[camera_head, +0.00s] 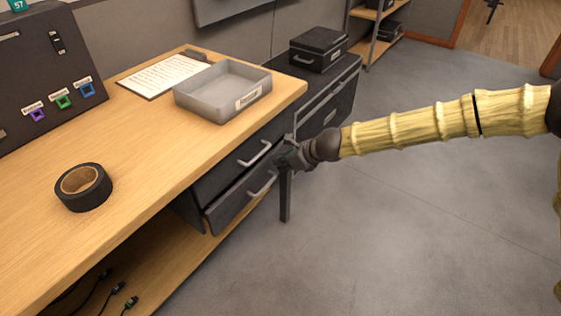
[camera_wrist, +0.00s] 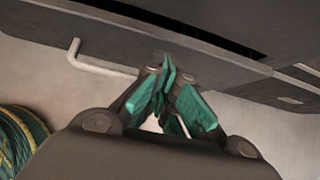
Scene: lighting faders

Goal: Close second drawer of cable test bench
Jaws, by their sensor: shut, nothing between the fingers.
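The cable test bench (camera_head: 150,150) has two dark drawers under its wooden top. The upper drawer (camera_head: 230,165) has a pale bar handle and looks flush or nearly so. The second drawer (camera_head: 240,200), below it, stands out a little from the bench; its handle (camera_head: 263,184) faces my arm. My gripper (camera_head: 284,156) is in front of the drawers at their right end, partly hidden by my wrist. In the wrist view my gripper (camera_wrist: 168,72) has its green-padded fingers together and empty, close against a grey drawer front (camera_wrist: 215,65). Contact cannot be told. A pale handle (camera_wrist: 98,62) is left of the fingers.
A grey tray (camera_head: 220,90), a clipboard (camera_head: 163,75) and a tape roll (camera_head: 83,187) lie on the bench. A dark cabinet (camera_head: 330,95) with a case (camera_head: 318,48) stands behind. A coiled cable (camera_wrist: 20,140) shows at left in the wrist view. Floor at right is clear.

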